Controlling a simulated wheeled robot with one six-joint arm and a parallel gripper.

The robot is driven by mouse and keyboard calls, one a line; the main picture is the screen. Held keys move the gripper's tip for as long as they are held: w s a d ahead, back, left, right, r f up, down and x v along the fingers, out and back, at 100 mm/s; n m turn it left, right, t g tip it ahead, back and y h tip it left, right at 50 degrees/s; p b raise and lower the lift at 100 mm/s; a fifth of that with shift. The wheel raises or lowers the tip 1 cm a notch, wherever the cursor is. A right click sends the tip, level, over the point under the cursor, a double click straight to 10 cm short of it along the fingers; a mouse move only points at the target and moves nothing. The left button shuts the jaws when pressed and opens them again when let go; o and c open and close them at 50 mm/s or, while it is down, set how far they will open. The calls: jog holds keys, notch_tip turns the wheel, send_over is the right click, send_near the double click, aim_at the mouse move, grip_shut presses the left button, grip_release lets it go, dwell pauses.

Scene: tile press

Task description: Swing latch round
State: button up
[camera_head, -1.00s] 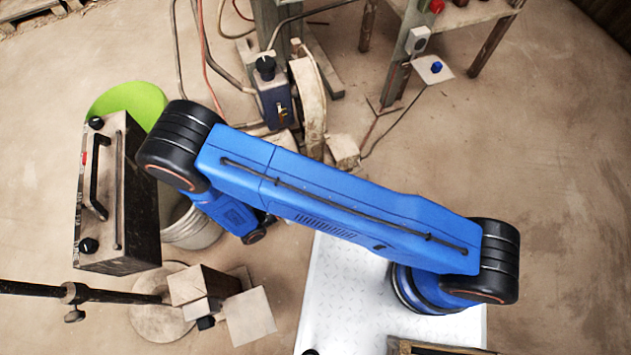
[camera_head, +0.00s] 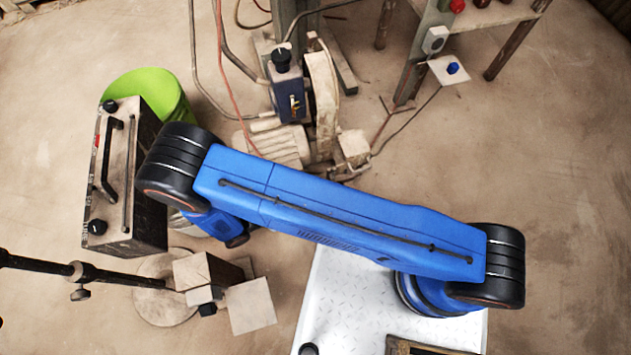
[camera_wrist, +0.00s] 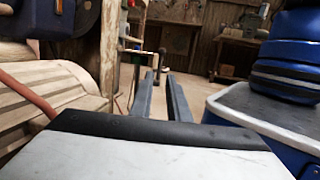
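My gripper (camera_wrist: 163,98) shows in the wrist view as two dark parallel fingers with a clear gap between them, open. A dark upright piece with a small knob (camera_wrist: 157,62) stands beyond the fingertips; I cannot tell whether it is the latch or touches them. In the head view my blue arm hides the gripper. A dark blue box (camera_head: 288,98) with a black knob on top (camera_head: 282,58) and a small brass-coloured part on its front (camera_head: 294,105) is fixed to the machine. I cannot surely identify the latch in either view.
A black-handled box (camera_head: 118,180) and a green bin (camera_head: 148,88) stand at left. A stand with a dark rod (camera_head: 105,275) and wooden blocks (camera_head: 250,305) is at lower left. A bench (camera_head: 478,15) is at upper right. The floor at right is clear.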

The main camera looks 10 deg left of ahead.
jog(key=v, duration=0.9)
jog(key=shift+s+a, duration=0.1)
dwell(0.3)
